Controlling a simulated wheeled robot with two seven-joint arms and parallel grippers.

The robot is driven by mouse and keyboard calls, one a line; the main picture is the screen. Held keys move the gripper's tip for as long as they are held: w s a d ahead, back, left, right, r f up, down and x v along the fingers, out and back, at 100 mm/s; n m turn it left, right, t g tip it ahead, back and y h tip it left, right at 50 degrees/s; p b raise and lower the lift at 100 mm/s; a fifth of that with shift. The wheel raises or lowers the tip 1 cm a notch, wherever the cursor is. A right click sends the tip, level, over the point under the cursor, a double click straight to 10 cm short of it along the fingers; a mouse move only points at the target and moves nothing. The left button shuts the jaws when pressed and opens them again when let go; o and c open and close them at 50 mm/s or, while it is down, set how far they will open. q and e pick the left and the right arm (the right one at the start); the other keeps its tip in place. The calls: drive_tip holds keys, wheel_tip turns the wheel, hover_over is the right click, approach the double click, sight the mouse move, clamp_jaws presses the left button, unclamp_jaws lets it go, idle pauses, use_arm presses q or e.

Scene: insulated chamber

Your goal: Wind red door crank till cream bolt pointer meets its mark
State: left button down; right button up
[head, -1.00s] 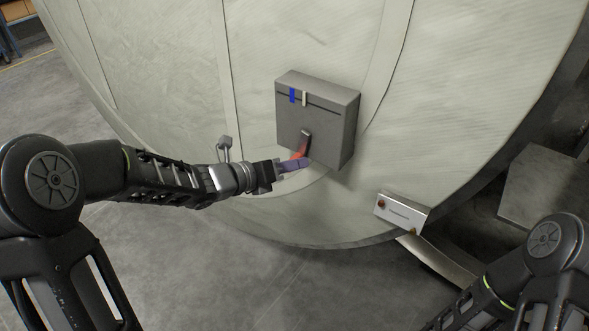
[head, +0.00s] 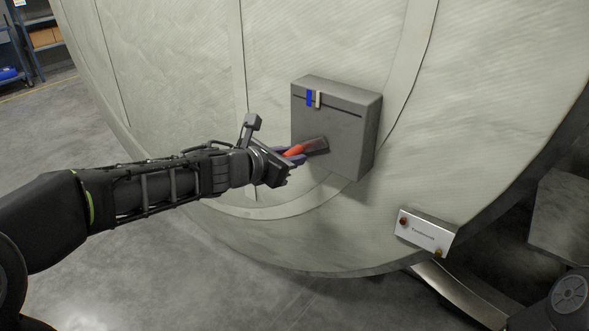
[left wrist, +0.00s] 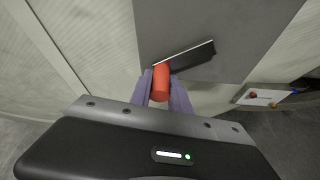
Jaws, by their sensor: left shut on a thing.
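The grey door box (head: 345,130) is fixed on the pale curved chamber wall. On its slotted upper face a blue mark (head: 310,98) sits just left of the cream bolt pointer (head: 318,99); I cannot tell whether a thin gap separates them. The crank's dark arm (head: 316,145) points left and slightly down, with its red grip (head: 294,151) at the end. My left gripper (head: 296,156) is shut on the red grip, which also shows between its purple fingers in the left wrist view (left wrist: 161,82). My right gripper is out of view.
A small white panel (head: 424,233) with two reddish knobs is mounted below and right of the box. A grey block (head: 562,220) stands at the far right. Bare floor lies below, and shelving (head: 35,40) is far off at upper left.

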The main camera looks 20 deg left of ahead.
use_arm(q)
drive_tip(key=shift+w+a+r+m+y, duration=0.1)
drive_tip(key=shift+r+m+y, duration=0.2)
drive_tip(key=shift+r+m, duration=0.25)
drive_tip(key=c, duration=1.2)
unclamp_jaws()
drive_tip(key=shift+f, duration=0.1)
drive_tip(key=shift+c, duration=0.2)
drive_tip(key=p+v, duration=0.3)
drive_tip(key=v, duration=0.5)
drive_tip(key=shift+f, duration=0.1)
